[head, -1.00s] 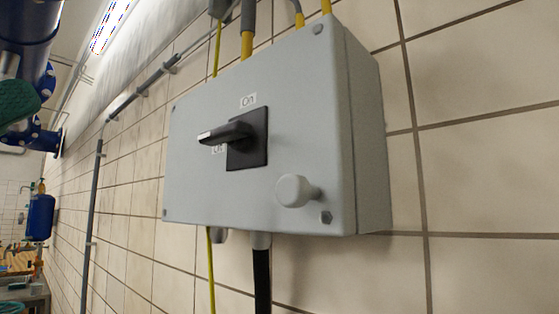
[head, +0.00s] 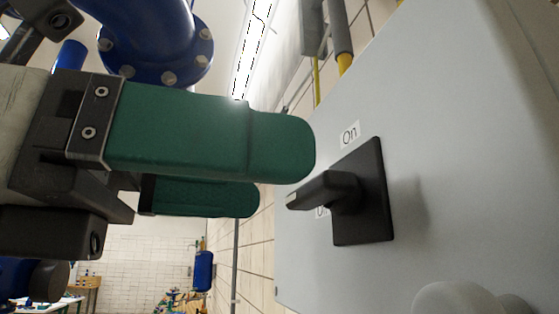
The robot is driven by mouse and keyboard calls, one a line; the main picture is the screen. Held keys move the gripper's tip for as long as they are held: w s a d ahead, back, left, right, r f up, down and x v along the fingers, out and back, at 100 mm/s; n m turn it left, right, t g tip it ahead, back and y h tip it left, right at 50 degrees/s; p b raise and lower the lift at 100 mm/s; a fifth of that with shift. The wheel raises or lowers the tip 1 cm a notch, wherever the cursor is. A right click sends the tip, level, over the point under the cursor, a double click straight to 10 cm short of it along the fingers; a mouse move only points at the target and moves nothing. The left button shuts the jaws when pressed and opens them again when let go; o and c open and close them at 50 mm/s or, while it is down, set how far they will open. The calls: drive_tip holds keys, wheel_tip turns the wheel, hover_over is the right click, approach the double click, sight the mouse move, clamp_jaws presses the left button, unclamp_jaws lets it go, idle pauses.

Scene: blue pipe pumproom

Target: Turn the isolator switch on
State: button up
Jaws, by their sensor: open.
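The isolator switch is a black rotary handle (head: 325,192) on a square black plate (head: 366,195), on the front of a grey box (head: 440,130) on the wall. The handle lies sideways, its tip pointing left. An "On" label (head: 349,134) sits above it, and a second label (head: 321,212), partly hidden by the handle, sits at its lower left. My gripper (head: 285,175) comes in from the left with two green fingers, one above the other in the picture. It is open, with a gap between the fingers. The fingertips are close to the handle's tip; I cannot tell whether they touch it.
A pale round knob (head: 455,300) sticks out of the box at the bottom right. Grey conduit with a yellow end (head: 343,50) runs above the box. A large blue flanged pipe (head: 150,40) is at the upper left. Tiled wall (head: 262,235) runs away behind.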

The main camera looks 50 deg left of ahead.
sight(326, 194)
drive_tip(key=shift+x, duration=1.45)
drive_tip(key=c, duration=1)
